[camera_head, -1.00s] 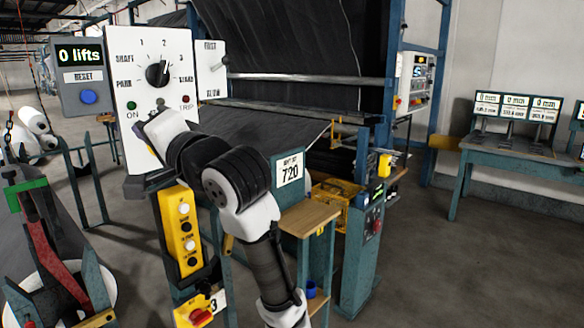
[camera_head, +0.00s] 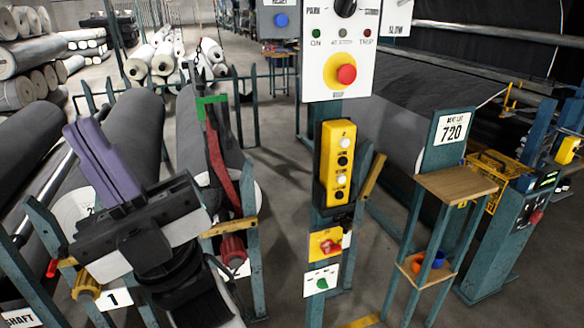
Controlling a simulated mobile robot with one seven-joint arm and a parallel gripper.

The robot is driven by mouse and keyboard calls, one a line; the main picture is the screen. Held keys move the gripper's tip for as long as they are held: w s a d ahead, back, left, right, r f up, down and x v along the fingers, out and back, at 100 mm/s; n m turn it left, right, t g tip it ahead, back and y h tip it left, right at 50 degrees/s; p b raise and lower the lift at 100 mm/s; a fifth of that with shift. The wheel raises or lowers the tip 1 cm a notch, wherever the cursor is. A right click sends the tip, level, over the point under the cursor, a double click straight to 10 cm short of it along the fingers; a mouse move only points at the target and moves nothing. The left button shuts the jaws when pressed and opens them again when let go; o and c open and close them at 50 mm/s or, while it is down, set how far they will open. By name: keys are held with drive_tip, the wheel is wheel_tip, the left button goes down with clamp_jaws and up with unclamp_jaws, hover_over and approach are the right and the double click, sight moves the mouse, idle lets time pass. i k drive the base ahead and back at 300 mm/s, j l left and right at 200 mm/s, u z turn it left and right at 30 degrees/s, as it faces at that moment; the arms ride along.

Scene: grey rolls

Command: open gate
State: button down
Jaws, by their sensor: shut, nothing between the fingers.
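My gripper (camera_head: 80,135) is at the left, its purple fingers closed together and pointing up and left, with nothing between them. It appears in front of the grey rolls and hides part of a roll stand. Below it are a yellow handle (camera_head: 88,288) and a plate marked 1 (camera_head: 114,299). To its right is a stand with a yellow bar (camera_head: 228,228) across the front, a red handle (camera_head: 232,250) and a red lever (camera_head: 220,160) with a green top. No part is labelled as a gate, so I cannot tell which one it is.
A small wooden-topped table (camera_head: 456,184) stands farther right. Low teal rails stand behind. Some grey floor is bare between the stands.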

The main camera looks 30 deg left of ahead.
sight(217, 229)
drive_tip(key=u, duration=1.3)
drive_tip(key=i+l+u, duration=0.2)
drive_tip(key=i, duration=0.3)
drive_tip(key=i+l+u, duration=0.15)
drive_tip(key=i+l, duration=0.35)
